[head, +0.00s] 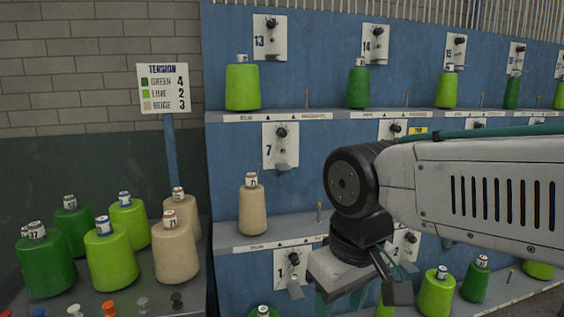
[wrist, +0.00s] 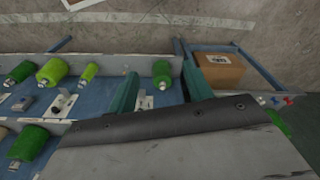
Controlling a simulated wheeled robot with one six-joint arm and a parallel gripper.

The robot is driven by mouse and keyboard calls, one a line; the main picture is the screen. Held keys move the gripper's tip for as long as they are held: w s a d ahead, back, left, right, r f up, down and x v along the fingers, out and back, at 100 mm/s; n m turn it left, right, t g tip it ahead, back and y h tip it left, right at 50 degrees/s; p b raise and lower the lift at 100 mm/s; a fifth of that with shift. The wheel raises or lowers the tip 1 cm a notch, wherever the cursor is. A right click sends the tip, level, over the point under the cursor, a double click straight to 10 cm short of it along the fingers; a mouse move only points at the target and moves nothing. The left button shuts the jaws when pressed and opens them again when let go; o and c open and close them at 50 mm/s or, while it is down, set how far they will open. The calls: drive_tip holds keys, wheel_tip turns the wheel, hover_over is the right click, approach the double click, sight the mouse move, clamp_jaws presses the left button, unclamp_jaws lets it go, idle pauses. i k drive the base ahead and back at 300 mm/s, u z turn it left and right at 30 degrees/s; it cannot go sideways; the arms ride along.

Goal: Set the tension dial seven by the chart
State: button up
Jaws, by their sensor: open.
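Dial seven is a black knob (head: 281,132) on a white plate marked 7 (head: 270,158), on the blue rack's middle row in the head view. Its setting is too small to read. A beige cone (head: 252,208) stands on the shelf below it.
Several green, lime and beige cones (head: 110,258) crowd a bench at lower left, with small coloured knobs along its front. Another dial plate marked 1 (head: 293,270) is beside my gripper. My forearm hides part of the rack's right side. A cardboard box (wrist: 220,72) shows in the wrist view.

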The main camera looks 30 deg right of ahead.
sight(282, 133)
drive_tip(key=k, duration=0.6)
drive_tip(key=u, duration=0.9)
drive_tip(key=i, duration=1.3)
drive_tip(key=z, duration=0.5)
drive_tip(key=i, duration=0.45)
drive_tip(key=z, duration=0.5)
